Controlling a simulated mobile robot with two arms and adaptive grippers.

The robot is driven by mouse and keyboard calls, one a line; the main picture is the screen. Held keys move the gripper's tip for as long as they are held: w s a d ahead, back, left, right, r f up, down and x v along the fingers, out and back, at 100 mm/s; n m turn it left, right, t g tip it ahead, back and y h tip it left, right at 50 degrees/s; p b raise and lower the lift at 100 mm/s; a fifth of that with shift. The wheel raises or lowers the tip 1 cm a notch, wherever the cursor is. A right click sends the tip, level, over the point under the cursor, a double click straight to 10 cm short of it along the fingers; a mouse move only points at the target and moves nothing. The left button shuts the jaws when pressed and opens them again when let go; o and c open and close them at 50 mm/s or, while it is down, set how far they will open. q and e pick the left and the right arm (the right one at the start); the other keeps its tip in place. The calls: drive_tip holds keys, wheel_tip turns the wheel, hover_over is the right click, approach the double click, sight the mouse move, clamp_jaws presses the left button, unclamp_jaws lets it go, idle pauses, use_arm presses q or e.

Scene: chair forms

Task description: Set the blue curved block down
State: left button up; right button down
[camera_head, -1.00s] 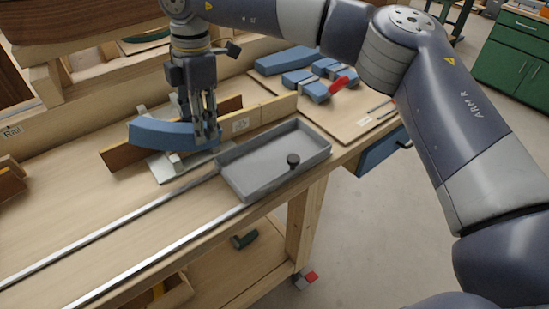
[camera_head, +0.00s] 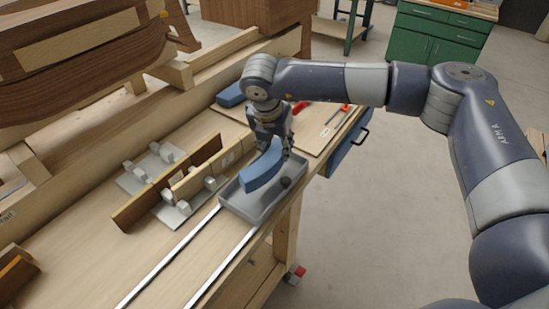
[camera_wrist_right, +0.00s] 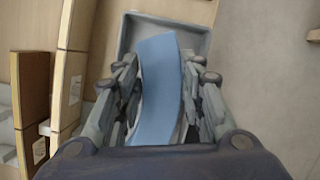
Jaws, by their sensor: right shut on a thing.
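The blue curved block (camera_head: 262,168) is between the fingers of my right gripper (camera_head: 276,150), which is shut on it. In the head view the block is over the grey tray (camera_head: 240,207), its lower end toward the near left. In the right wrist view the block (camera_wrist_right: 160,85) lies lengthwise between the fingers of the gripper (camera_wrist_right: 163,100), with the tray (camera_wrist_right: 205,40) under and beyond it. I cannot tell whether the block touches the tray floor. My left gripper is not in view.
A wooden fence (camera_head: 170,185) with grey clamps stands left of the tray. Two metal rails (camera_head: 170,262) run toward the near edge. Another blue block (camera_head: 230,95) lies at the back. Open floor is to the right.

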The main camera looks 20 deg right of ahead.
sight(274, 154)
drive_tip(key=shift+f, duration=0.3)
drive_tip(key=f+p, duration=0.1)
drive_tip(key=f, duration=0.2)
drive_tip(key=shift+a+f+p, duration=0.2)
drive_tip(key=shift+f+p, duration=0.05)
drive_tip(key=shift+p, duration=0.1)
drive_tip(key=shift+f, duration=0.25)
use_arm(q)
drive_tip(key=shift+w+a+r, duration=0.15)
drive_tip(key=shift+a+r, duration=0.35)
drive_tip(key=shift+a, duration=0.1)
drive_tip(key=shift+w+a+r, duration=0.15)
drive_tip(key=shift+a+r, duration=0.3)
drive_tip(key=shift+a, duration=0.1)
use_arm(e)
drive_tip(key=shift+f+b, duration=0.2)
drive_tip(key=shift+b, duration=0.2)
drive_tip(key=c, duration=1.1)
unclamp_jaws()
drive_tip(key=shift+s+r, duration=0.1)
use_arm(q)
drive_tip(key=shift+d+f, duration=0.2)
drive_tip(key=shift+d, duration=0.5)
use_arm(e)
drive_tip(key=shift+o, duration=0.3)
drive_tip(key=shift+d, duration=0.1)
